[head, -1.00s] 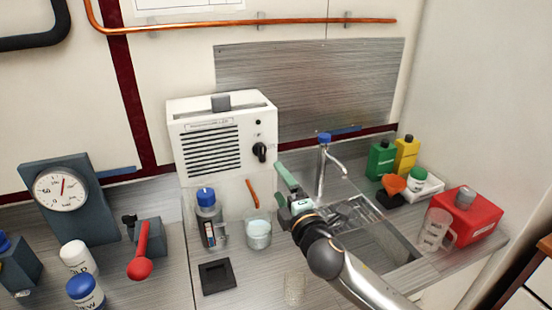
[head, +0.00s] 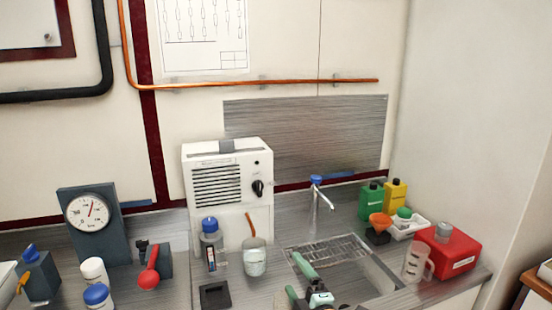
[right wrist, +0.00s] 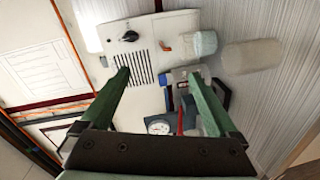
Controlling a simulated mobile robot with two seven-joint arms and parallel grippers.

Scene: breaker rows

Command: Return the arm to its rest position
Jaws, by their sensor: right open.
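My right gripper (head: 298,278) shows at the bottom of the head view, in front of the sink, with its green fingers apart. In the right wrist view its two green fingers (right wrist: 160,92) are spread wide with nothing between them. Most of the right arm is below the head view's lower edge. My left gripper is not in view.
A sink (head: 345,282) lies behind the gripper, with a tap (head: 318,200). A glass beaker (head: 255,262), a blue-capped bottle (head: 211,245) and a white box (head: 228,185) stand to the left. A red container (head: 450,250) and a clear jug (head: 416,262) stand right.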

